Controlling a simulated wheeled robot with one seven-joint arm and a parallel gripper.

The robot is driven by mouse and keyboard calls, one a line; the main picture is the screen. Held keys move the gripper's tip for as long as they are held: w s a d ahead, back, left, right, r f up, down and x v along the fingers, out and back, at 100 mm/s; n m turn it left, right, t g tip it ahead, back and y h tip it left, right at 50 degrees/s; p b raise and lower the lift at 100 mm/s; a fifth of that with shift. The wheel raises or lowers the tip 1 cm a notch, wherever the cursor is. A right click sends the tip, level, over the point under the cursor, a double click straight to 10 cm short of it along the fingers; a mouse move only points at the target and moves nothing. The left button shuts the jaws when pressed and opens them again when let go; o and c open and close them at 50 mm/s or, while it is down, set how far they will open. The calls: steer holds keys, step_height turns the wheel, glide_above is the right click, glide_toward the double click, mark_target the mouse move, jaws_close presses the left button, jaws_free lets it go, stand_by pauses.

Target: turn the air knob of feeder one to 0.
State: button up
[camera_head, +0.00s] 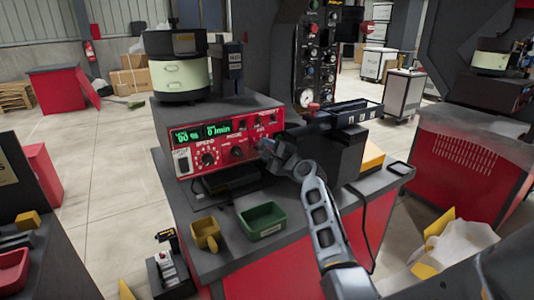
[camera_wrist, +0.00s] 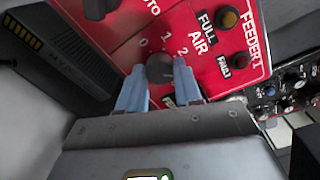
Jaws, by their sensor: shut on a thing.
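The red panel of feeder one (camera_head: 190,136) faces me, and its FEEDER 1 label shows in the wrist view (camera_wrist: 240,28). The dark round air knob (camera_wrist: 160,68) sits below the scale marks 0, 1 and 2, beside the word AIR. My gripper (camera_wrist: 160,80) is shut on the air knob, with one pale blue finger on each side. I cannot tell which mark the knob points to. In the head view my gripper (camera_head: 264,147) reaches the right part of the panel and hides the air knob there.
Another knob (camera_head: 208,158) and a green display (camera_head: 201,132) are on the panel's left. A green tray (camera_head: 262,221) and a yellow cup (camera_head: 206,233) stand on the bench in front. A black rail (camera_head: 345,112) juts out at the right. A bowl feeder (camera_head: 178,66) stands behind.

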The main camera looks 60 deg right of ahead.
steer(key=n+b, duration=0.2)
steer(key=n, duration=0.1)
steer(key=shift+f+n, duration=0.2)
steer(key=shift+n, duration=0.1)
steer(key=n+b, duration=0.2)
steer(key=n, duration=0.1)
steer(key=shift+n, duration=0.3)
steer(key=n+b, duration=0.6)
steer(key=n, duration=0.1)
steer(key=shift+a+f+n+h, duration=0.1)
steer(key=shift+n+h, duration=0.3)
steer(key=shift+n+b, duration=3.3)
steer(key=shift+n, duration=1.6)
